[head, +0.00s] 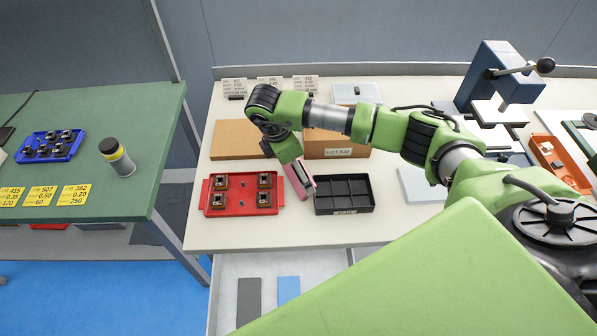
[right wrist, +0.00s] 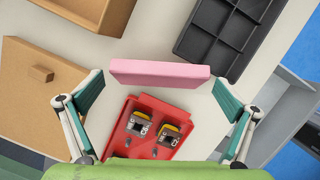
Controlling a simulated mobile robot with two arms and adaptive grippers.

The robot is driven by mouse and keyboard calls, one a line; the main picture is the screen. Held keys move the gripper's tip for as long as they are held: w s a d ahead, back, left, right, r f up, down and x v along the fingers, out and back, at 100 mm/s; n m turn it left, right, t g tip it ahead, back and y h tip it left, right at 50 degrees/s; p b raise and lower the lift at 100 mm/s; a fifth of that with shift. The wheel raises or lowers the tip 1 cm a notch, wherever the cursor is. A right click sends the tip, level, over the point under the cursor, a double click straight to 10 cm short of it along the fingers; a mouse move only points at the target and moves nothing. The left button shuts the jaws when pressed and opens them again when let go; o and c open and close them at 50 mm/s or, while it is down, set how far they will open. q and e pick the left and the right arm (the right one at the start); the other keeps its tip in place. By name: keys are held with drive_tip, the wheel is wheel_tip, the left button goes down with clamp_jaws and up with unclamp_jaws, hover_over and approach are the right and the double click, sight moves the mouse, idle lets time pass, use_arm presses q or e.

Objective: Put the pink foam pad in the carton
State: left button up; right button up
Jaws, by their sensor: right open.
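The pink foam pad (head: 302,180) stands out between the red tray and the black divided tray in the head view. It also shows as a pink slab (right wrist: 160,73) in the right wrist view. My right gripper (right wrist: 160,92) is open, with its fingers on either side of the pad and gaps showing at both ends. In the head view the right gripper (head: 295,170) is at the pad, partly hidden by its own wrist. The brown carton (head: 325,149), with a lot label, stands behind the pad, partly covered by my arm. My left gripper is not in view.
A red tray (head: 237,209) with several small parts is left of the pad. A black divided tray (head: 344,209) is right of it. A brown flat-topped item (head: 235,140) lies left of the carton. A blue press (head: 497,75) stands at the back right.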

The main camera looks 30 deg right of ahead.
drive_tip(key=shift+f, duration=0.2)
drive_tip(key=c, duration=0.5)
drive_tip(key=shift+c, duration=0.2)
